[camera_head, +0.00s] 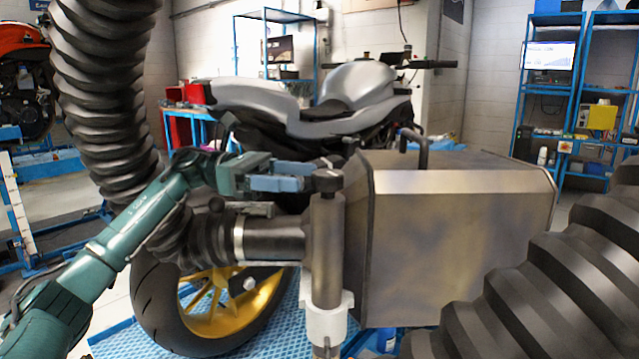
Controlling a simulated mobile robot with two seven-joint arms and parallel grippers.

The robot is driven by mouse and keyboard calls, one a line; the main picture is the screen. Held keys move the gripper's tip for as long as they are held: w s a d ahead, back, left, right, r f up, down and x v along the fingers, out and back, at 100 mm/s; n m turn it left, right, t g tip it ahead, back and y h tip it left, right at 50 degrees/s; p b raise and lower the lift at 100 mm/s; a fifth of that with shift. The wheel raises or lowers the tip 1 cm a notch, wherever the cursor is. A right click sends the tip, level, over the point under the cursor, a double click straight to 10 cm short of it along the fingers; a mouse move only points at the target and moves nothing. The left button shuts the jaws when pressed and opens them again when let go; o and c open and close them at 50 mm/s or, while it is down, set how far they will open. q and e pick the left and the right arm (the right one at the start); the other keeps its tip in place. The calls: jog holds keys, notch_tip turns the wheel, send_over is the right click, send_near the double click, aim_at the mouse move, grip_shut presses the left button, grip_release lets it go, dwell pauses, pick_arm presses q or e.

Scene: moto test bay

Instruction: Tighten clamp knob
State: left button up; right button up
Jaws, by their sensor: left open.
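A dark clamp knob (329,181) sits on top of an upright metal post (326,250) in the middle of the view. The post stands beside a large metal box (450,220) and a dark hose fitting (270,238). My left gripper (316,174) comes in from the left on a green arm. Its blue fingers are open and level, with their tips at the left side of the knob. I cannot tell whether they touch it or lie around it. My right gripper is out of view.
A thick ribbed hose (105,90) hangs at the left, and another (560,290) fills the lower right. A grey motorcycle (350,85) with a yellow-rimmed wheel (215,305) stands behind. A bent handle (414,148) rises from the box. Blue shelves (570,100) stand far right.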

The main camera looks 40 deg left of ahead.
pick_arm(q)
jog(key=v, duration=0.7)
jog(key=shift+b, duration=0.3)
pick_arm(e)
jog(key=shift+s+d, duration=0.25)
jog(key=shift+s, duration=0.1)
